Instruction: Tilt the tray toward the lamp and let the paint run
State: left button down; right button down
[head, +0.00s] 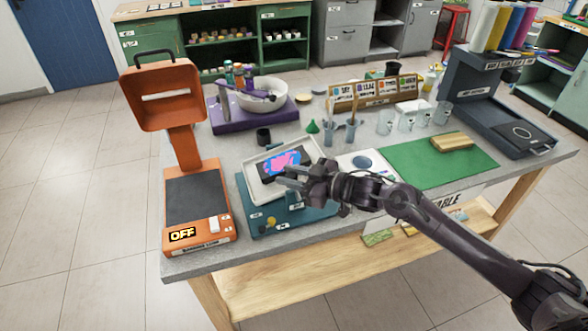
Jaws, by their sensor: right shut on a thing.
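The white tray (256,191) sits on a teal base (262,222) at the front middle of the table. In it lies a dark panel (267,172) with pink and blue paint (283,163) on top. My right gripper (290,180) reaches in from the right and is shut at the tray's near right edge; its fingers hide part of that rim. The orange lamp (181,137) stands left of the tray, its square head raised above a dark plate. Its front display reads OFF. Whether the tray is tilted is hard to tell. My left gripper is out of view.
A purple stand with a white bowl (262,92) is behind the tray. A small black cup (263,136) and green funnel (313,127) stand nearby. Right are clear cups (405,121), a green mat (400,174) with a wooden block, and a dark press-like stand (485,100).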

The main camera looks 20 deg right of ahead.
jog(key=c, duration=1.2)
grip_release()
jog(key=shift+o, duration=0.2)
jog(key=shift+s+d, duration=0.1)
jog(key=shift+s+d, duration=0.25)
jog(key=shift+d, duration=0.05)
jog(key=b+v, duration=0.1)
jog(key=v, duration=0.4)
jog(key=shift+s+d, duration=0.15)
jog(key=shift+s+d+r+b, duration=0.2)
jog(key=shift+s+d+b, duration=0.1)
jog(key=shift+s+d, duration=0.2)
